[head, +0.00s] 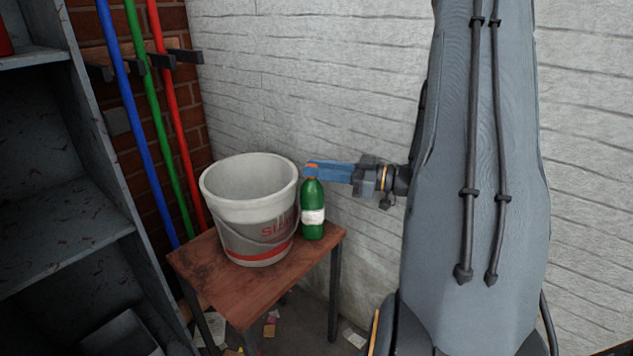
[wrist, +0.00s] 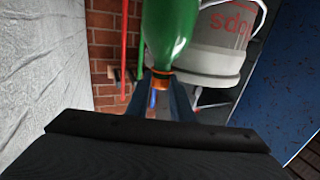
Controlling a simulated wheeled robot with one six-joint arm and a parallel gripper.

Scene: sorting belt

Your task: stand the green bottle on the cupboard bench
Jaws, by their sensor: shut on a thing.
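The green bottle (head: 313,221) with a white label and an orange cap is upright at the right end of the wooden bench (head: 203,261), beside the bucket. Its base appears to be at the bench top; I cannot tell for sure whether it touches. My gripper (head: 311,170) comes in level from the right and is shut on the bottle's neck and cap. In the wrist view the bottle (wrist: 168,35) hangs in from the top, with its orange neck between the blue fingers (wrist: 160,82).
A white and grey bucket (head: 248,210) fills most of the bench top, close to the bottle's left. A grey shelf unit (head: 65,235) stands at the left. Blue, green and red poles (head: 160,110) hang on the brick wall. A white wall (head: 330,80) is close behind.

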